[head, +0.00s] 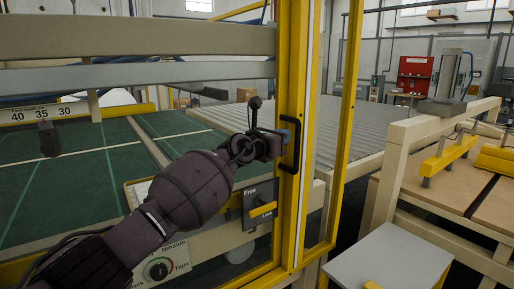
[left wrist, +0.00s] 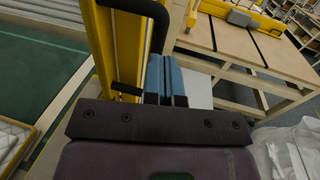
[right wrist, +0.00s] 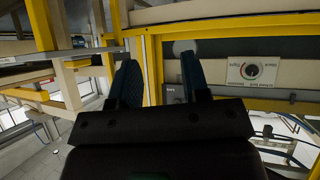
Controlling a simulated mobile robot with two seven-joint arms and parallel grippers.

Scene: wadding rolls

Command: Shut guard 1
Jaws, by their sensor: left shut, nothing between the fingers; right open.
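A yellow upright frame (head: 297,50) with a black bar handle (head: 291,146) stands mid-view in the head view; I take it for guard 1, but no number is readable. My left gripper (head: 287,131) is at the handle. In the left wrist view its blue fingers (left wrist: 166,78) are shut together and empty, just right of the black handle (left wrist: 157,22) and yellow frame (left wrist: 118,50), not around the handle. Whether they touch it I cannot tell. My right gripper (right wrist: 162,82) is open and empty, facing yellow framing. It is not visible in the head view.
A beige rail frame (head: 400,150) with tables and a grey box top (head: 388,262) stand at right.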

